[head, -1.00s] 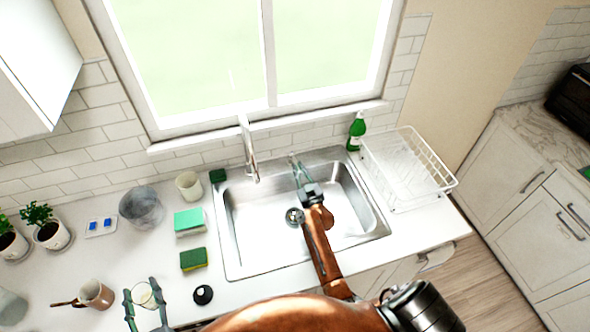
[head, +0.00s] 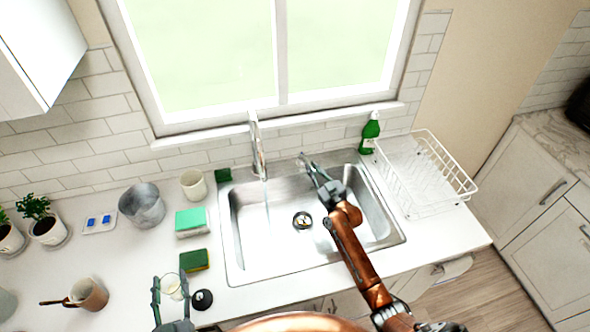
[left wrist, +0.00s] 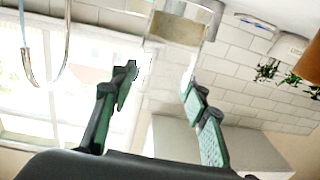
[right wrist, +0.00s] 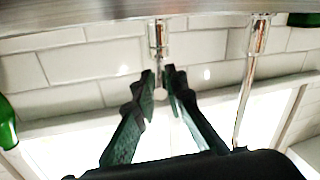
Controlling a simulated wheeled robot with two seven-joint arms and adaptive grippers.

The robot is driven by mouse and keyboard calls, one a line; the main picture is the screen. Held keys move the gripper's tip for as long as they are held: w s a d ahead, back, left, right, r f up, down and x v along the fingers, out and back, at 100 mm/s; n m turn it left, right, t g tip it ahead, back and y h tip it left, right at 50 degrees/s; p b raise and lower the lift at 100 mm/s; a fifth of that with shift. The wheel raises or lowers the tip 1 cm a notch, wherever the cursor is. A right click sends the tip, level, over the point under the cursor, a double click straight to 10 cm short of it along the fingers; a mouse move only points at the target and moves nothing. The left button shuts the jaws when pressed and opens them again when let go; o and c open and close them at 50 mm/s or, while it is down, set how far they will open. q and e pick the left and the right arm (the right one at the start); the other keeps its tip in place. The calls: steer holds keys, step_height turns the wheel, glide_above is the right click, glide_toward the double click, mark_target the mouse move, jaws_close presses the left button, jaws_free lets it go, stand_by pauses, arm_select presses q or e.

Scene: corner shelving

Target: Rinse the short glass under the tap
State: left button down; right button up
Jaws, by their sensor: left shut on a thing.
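The short glass (head: 172,287) is between the fingers of my left gripper (head: 170,282), above the counter left of the sink. My right gripper (head: 309,160) is over the back of the sink, right of the tap. In the right wrist view its fingertips are close together by a small metal fixture (right wrist: 157,38); contact is unclear.
Left of the sink stand sponges (head: 194,260), a beige cup (head: 193,185), a grey bucket (head: 140,207) and a small black item (head: 203,299). A brown pan (head: 90,294) is farther left. A green bottle (head: 370,133) and white dish rack (head: 440,205) stand right of the sink.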

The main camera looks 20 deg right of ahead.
steer(key=o, duration=0.4)
steer(key=shift+s+f, duration=0.1)
steer(key=shift+s, duration=0.2)
steer(key=s, duration=0.3)
steer(key=s+d, duration=0.1)
steer(key=s, duration=0.7)
steer(key=shift+s+d, duration=0.15)
steer(key=shift+d, duration=0.2)
steer(key=shift+r, duration=0.2)
